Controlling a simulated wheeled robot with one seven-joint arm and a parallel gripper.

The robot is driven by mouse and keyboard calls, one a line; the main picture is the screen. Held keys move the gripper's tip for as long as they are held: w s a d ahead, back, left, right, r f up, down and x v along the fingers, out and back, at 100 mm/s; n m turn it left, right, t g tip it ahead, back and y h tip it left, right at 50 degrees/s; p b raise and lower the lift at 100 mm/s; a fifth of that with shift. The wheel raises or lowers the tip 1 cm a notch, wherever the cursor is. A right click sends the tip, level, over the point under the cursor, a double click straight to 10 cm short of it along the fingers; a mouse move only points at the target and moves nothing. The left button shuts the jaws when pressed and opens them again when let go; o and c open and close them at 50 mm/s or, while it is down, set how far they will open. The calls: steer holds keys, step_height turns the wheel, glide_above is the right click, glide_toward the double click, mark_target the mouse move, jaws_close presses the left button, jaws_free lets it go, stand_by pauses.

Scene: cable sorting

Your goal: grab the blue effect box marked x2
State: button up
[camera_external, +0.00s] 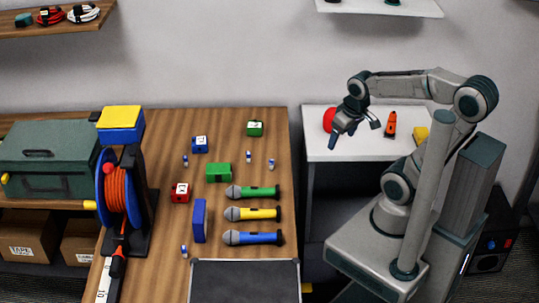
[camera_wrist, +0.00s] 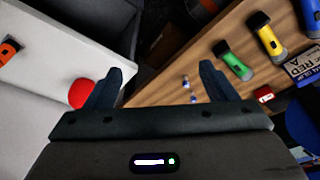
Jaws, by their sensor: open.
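A small blue box (camera_external: 200,145) with a white label stands on the wooden table near its back middle; the marking is too small to read. A taller plain blue block (camera_external: 199,222) stands nearer the front of the table. My gripper (camera_external: 354,130) is open and empty over the white side table, well to the right of both blue boxes. In the wrist view my gripper (camera_wrist: 160,72) shows two spread fingers with nothing between them. The small labelled blue box cannot be made out with certainty in the wrist view.
Green boxes (camera_external: 255,128) (camera_external: 218,172), a red box (camera_external: 181,192) and several microphones (camera_external: 252,214) share the wooden table. An orange cable reel (camera_external: 119,190) stands at left. A red round object (camera_external: 329,120) lies beside my gripper. A gap separates the tables.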

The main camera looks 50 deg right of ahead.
steer(key=w+a+r+n, duration=0.2)
steer(key=w+r, duration=0.2)
steer(key=w, duration=0.7)
steer(key=n+y+p, duration=0.2)
steer(key=n+y, duration=0.1)
steer(key=n, duration=0.5)
glide_above(197, 140)
steer(key=s+d, duration=0.1)
step_height(197, 140, down, 18)
steer(key=shift+f, duration=0.2)
steer(key=shift+y, duration=0.3)
steer(key=shift+d+p+x, duration=0.15)
steer(key=shift+p+x, duration=0.25)
steer(key=shift+x, duration=0.95)
steer(key=shift+d+p+x, duration=0.15)
steer(key=shift+p+x, duration=0.25)
steer(key=shift+x, duration=0.9)
steer(key=shift+s+f, duration=0.15)
steer(key=shift+s, duration=0.05)
steer(key=c, duration=1.1)
